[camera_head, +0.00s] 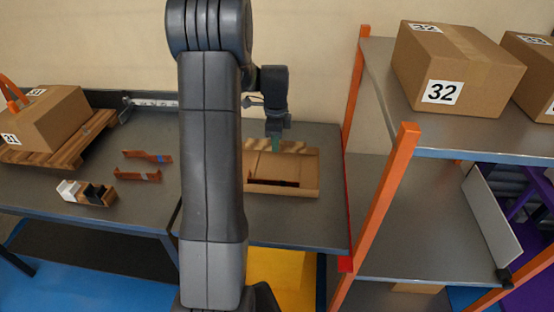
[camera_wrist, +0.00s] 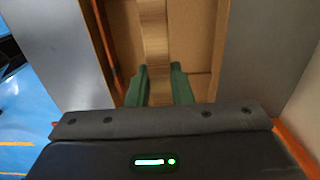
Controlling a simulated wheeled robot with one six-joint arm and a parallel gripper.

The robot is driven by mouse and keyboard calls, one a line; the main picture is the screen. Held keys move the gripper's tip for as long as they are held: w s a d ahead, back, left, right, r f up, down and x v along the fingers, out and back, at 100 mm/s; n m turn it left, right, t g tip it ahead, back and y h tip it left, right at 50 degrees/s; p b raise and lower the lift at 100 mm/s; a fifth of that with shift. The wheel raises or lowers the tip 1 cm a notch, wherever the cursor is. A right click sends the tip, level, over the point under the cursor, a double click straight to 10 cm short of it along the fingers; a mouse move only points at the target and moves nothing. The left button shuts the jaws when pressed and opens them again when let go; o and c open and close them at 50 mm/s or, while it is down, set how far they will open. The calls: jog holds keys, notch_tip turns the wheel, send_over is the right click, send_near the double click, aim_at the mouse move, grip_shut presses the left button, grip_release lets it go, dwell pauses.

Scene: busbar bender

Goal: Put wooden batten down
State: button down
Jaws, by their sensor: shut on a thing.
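The wooden batten (camera_wrist: 153,42) is a pale, long strip with visible grain. In the wrist view it runs from the top edge down between the two green fingers of my gripper (camera_wrist: 158,88), which are shut on it. Behind it is an open cardboard box (camera_wrist: 187,50). In the head view, my gripper (camera_head: 275,143) points down at the back part of the box (camera_head: 308,180), on the right end of the table. The batten is hard to separate from the box there. I cannot tell whether it touches the box.
A reddish-brown strip (camera_wrist: 107,45) lies along one side inside the box. My arm hides part of the table. Orange bent pieces (camera_head: 138,175) and a small black-and-white block set (camera_head: 87,193) lie left. An orange-post shelf (camera_head: 378,205) with cartons (camera_head: 462,70) stands right.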

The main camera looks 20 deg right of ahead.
aim_at(276, 171)
notch_tip(276, 171, down, 9)
jog(key=shift+s+r+p, duration=0.1)
jog(key=shift+r+p, duration=0.1)
jog(key=shift+p, duration=0.2)
jog(key=shift+f, duration=0.25)
jog(key=c, duration=1.3)
grip_release()
jog(key=shift+r, duration=0.1)
notch_tip(276, 171, up, 12)
jog(key=shift+r+b, duration=0.2)
jog(key=shift+b, duration=0.2)
